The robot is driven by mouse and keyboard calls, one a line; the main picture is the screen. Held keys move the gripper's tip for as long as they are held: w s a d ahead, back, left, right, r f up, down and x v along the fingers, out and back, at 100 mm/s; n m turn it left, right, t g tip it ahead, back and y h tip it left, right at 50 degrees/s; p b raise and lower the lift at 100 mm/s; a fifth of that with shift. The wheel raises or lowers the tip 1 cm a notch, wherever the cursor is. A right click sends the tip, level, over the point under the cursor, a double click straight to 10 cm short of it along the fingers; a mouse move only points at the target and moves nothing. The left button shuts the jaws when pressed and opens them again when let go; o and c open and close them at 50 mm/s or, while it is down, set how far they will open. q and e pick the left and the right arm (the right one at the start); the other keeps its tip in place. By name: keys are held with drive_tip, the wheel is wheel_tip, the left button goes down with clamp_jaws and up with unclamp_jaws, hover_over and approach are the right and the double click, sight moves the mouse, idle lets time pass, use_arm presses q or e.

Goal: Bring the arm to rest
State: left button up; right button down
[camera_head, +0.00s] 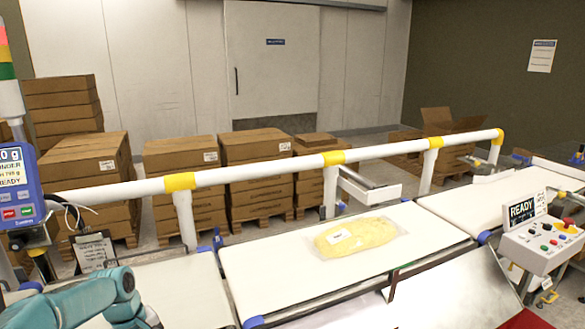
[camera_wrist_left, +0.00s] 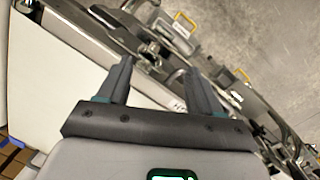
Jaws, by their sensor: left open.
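My left arm is teal and comes in at the lower left of the head view, bent, with its far end cut off by the bottom edge. My left gripper (camera_wrist_left: 156,66) shows in the left wrist view with its two dark fingers apart and nothing between them. Below the fingers, conveyor frame parts and the grey floor show, with a pale belt surface at the left. My right gripper is in neither view.
A clear bag of yellow contents (camera_head: 355,237) lies on the white middle belt (camera_head: 265,265). A white rail (camera_head: 250,173) with yellow bands runs behind it. A control box (camera_head: 542,243) stands right, a blue display (camera_head: 18,185) left. Stacked cartons (camera_head: 180,170) stand behind the rail.

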use_arm(q)
drive_tip(key=s+d+f+m+h, duration=0.1)
drive_tip(key=s+d+f+m, duration=0.15)
drive_tip(key=d+f, duration=0.5)
drive_tip(key=s+d+f+m+h, duration=0.1)
drive_tip(key=s+d+f+m, duration=0.1)
drive_tip(key=s+d+f, duration=0.4)
drive_tip(key=s+d+f+m, duration=0.2)
drive_tip(key=s+d+f, duration=0.2)
drive_tip(key=s, duration=0.3)
drive_tip(key=s+d+f+m, duration=0.2)
drive_tip(key=s+d+f, duration=0.1)
drive_tip(key=s+d, duration=0.3)
drive_tip(key=shift+s+d+f+m, duration=0.3)
drive_tip(key=shift+s+f+m, duration=0.1)
drive_tip(key=shift+s, duration=0.6)
idle(0.9)
drive_tip(key=c, duration=0.4)
drive_tip(key=shift+a, duration=0.1)
